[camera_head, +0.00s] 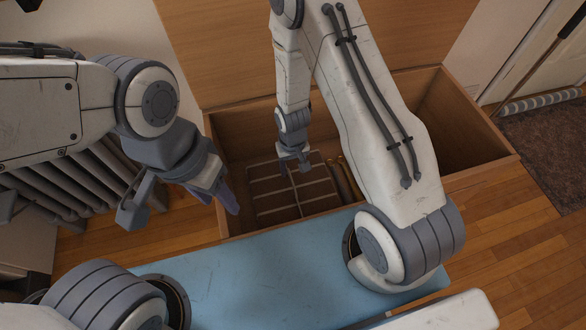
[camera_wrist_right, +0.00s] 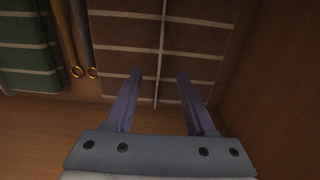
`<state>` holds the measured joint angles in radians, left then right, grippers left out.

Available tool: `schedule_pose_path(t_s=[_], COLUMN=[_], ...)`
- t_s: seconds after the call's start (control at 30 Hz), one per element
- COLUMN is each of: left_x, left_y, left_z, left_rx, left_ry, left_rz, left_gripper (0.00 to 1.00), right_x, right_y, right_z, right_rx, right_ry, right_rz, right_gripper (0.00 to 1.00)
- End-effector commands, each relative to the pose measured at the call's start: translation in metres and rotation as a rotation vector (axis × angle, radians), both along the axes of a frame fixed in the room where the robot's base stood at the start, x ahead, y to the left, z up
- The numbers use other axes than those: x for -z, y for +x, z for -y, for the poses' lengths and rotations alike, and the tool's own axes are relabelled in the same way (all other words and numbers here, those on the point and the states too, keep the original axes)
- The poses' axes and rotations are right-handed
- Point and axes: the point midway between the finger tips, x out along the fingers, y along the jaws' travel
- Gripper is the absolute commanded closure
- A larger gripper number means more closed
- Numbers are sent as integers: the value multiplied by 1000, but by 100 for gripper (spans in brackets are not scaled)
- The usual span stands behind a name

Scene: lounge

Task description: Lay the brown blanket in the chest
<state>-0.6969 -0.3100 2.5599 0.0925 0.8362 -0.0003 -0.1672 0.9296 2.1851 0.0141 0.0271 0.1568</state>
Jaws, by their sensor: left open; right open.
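The brown blanket (camera_head: 312,190), with pale stripes crossing it, lies flat inside the open wooden chest (camera_head: 455,115). It also shows in the right wrist view (camera_wrist_right: 205,45). My right gripper (camera_head: 299,166) reaches down into the chest over the blanket. In the right wrist view its two fingers (camera_wrist_right: 158,80) are apart, with nothing gripped between them; I cannot tell whether they touch the cloth. My left gripper (camera_head: 183,205) is open and empty, outside the chest near its left front corner. My right arm hides part of the chest's inside.
Rods with brass rings (camera_wrist_right: 80,40) lie beside the blanket, and a green striped cloth (camera_wrist_right: 28,45) lies beyond them. The raised lid (camera_head: 220,50) stands behind. A radiator (camera_head: 75,190) is at left. A dark rug (camera_head: 550,145) lies on the right.

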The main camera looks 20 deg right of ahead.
Motion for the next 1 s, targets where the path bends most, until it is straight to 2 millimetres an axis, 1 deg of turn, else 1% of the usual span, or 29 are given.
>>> schedule_pose_path(t_s=[0.03, 0.17, 0.27, 0.37, 0.4, 0.47, 0.5, 0.57, 0.6, 0.67, 0.7, 0.8, 0.83, 0.9, 1.0], left_x=[-12, -15, -16, -15, -15, -15, -15, -15, -15, -14, -14, -14, -14, -14, -15], left_y=[0, 0, 0, 0, 0, 0, 0, 0, 0, 0, 0, 0, 0, 0, 0], left_z=[0, 0, 0, 0, 0, 0, 0, 0, 0, 0, 0, 0, 0, 0, 0], left_rx=[0, 0, 0, 0, 0, 0, 0, 0, 0, 0, 0, 0, 0, 0, 0], left_ry=[0, 0, 0, 0, 0, 0, 0, 0, 0, 0, 0, 0, 0, 0, 0], left_rz=[0, 0, 0, 0, 0, 0, 0, 0, 0, 0, 0, 0, 0, 0, 0], left_gripper=[50, 50, 50, 50, 50, 50, 50, 50, 50, 50, 50, 50, 50, 50, 50], right_x=[-16, -30, -50, -87, -107, -138, -158, -187, -205, -230, -244, -273, -280, -292, -301], right_y=[0, 1, 1, -2, -6, -16, -26, -43, -56, -77, -92, -127, -136, -155, -174], right_z=[0, -1, -9, -28, -37, -52, -60, -72, -78, -85, -88, -91, -91, -89, -86], right_rx=[0, -4, -30, -93, -127, -183, -223, -281, -320, -379, -417, -505, -527, -574, -618], right_ry=[0, 0, 2, 7, 9, 15, 19, 26, 32, 41, 47, 62, 67, 75, 82], right_rz=[2, 2, 8, 20, 25, 29, 31, 33, 34, 37, 37, 37, 37, 35, 31], right_gripper=[45, 45, 45, 45, 45, 45, 45, 45, 45, 45, 45, 45, 45, 45, 45])
